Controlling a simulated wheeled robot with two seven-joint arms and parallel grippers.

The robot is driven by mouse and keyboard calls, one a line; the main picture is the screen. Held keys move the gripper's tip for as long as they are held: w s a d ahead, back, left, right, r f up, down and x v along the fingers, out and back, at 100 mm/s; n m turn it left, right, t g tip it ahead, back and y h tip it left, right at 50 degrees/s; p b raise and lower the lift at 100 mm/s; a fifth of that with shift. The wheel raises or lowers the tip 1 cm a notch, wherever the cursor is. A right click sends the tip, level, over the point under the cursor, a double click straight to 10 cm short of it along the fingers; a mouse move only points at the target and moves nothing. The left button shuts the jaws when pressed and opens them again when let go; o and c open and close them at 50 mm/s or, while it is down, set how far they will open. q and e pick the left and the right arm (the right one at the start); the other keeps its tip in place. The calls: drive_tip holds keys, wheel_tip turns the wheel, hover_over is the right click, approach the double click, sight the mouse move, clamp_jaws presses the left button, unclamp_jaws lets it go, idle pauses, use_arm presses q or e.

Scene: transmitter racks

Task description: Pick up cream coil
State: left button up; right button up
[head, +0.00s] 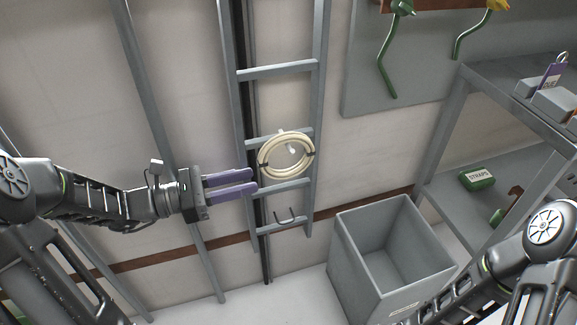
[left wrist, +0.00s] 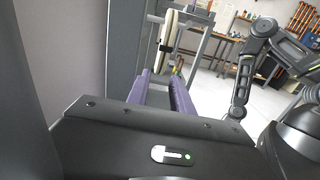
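The cream coil (head: 264,163) is a ring with dark ties. It hangs on a grey ladder rack on the wall in the head view. Its cream edge also shows in the left wrist view (left wrist: 170,30), ahead of the fingers. My left gripper (head: 254,182) has two purple fingers, parted with a gap between them. It points right, just left of and slightly below the coil, and looks empty. In the left wrist view the left gripper (left wrist: 166,82) has its fingers spread below the coil. My right arm shows at the lower right of the head view, but its gripper is out of sight.
A grey open bin (head: 345,262) stands on the floor right of the ladder rack (head: 276,71). An empty hook (head: 286,220) is below the coil. Grey shelving (head: 447,205) at right holds a green straps box (head: 477,180). Green cranks (head: 387,65) hang on a panel.

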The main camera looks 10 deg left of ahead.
sight(267, 176)
use_arm(q)
drive_tip(key=shift+r, duration=0.1)
drive_tip(key=shift+b+x, duration=0.35)
drive_tip(key=shift+x, duration=0.7)
drive_tip(key=shift+w+d, duration=0.15)
drive_tip(key=shift+d, duration=0.05)
drive_tip(key=shift+d, duration=0.1)
drive_tip(key=b+x, duration=0.2)
drive_tip(key=x, duration=0.2)
drive_tip(key=shift+w+d+b, duration=0.15)
drive_tip(key=shift+b, duration=0.15)
drive_tip(key=shift+w+d, duration=0.15)
drive_tip(key=shift+d, duration=0.05)
drive_tip(key=shift+c, duration=0.6)
